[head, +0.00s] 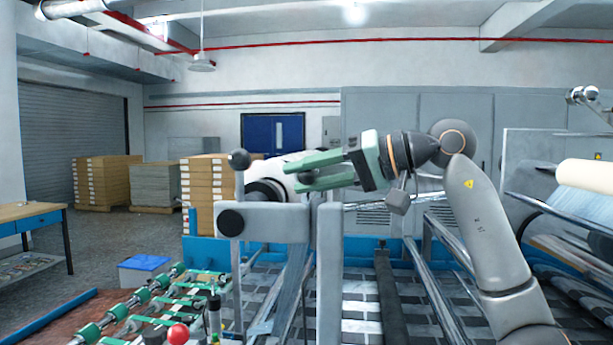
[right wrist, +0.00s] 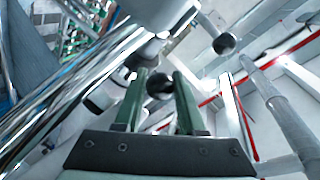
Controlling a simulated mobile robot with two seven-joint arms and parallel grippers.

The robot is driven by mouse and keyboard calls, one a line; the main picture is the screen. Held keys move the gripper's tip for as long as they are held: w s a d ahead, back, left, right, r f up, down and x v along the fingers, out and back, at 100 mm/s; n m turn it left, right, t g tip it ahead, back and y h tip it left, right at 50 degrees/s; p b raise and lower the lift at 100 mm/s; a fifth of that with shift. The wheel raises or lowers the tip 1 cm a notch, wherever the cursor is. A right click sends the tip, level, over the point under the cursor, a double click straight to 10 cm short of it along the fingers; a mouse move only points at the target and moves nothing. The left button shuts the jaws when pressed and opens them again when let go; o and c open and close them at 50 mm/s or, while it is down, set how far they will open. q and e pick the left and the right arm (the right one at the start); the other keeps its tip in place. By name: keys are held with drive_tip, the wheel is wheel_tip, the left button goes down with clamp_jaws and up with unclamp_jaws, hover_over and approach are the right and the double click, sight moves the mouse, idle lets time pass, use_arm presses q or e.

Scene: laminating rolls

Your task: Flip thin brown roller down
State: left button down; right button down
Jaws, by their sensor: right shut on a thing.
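My right gripper (head: 303,171) reaches in from the right in the head view. Its green fingers point left, above the grey machine frame. In the right wrist view, a black ball knob (right wrist: 160,85) sits between the fingers of this gripper (right wrist: 160,92), which is shut on it. I cannot clearly pick out the thin brown roller. My left gripper is not in view.
A grey machine frame (head: 268,222) stands in front, close below the gripper. A white roll (head: 284,166) with a dark end lies behind it. A red ball knob (head: 178,334) is at the bottom left. A cream roll (head: 587,174) is at the far right. Brown stacks (head: 103,183) stand at the back left.

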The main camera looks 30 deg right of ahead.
drive_tip(key=g+h+p, duration=0.1)
drive_tip(key=p, duration=0.1)
drive_tip(key=shift+f+p, duration=0.3)
drive_tip(key=shift+f, duration=0.1)
drive_tip(key=shift+f+p, duration=0.3)
drive_tip(key=shift+f, duration=0.05)
drive_tip(key=shift+f+h, duration=0.3)
drive_tip(key=shift+f, duration=0.1)
drive_tip(key=c, duration=0.5)
unclamp_jaws()
drive_tip(key=shift+g, duration=0.3)
drive_tip(key=v, duration=1.2)
drive_tip(key=shift+s+d+b, duration=0.1)
drive_tip(key=shift+s+b, duration=0.05)
drive_tip(key=shift+b, duration=0.2)
